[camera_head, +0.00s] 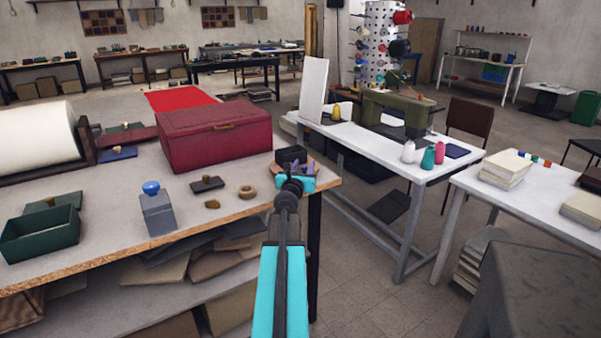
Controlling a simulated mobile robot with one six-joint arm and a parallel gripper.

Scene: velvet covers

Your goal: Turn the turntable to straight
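The turntable (325,178) appears as a round, brownish disc at the right end of the wooden-edged workbench, partly hidden by my gripper. A small black block (290,153) stands on or just behind it. My gripper (297,168), cyan with purple fingertips, is over the near part of the disc, in front of the block. Its fingertips look spread apart, with nothing clearly held between them. Whether they touch the disc or block cannot be told.
On the workbench (110,222) are a dark red box (214,133), a blue-knobbed grey block (157,208), a green tray (40,233) and small brass pieces (247,192). A white table (375,150) with a sewing machine (400,110) stands to the right, across a gap.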

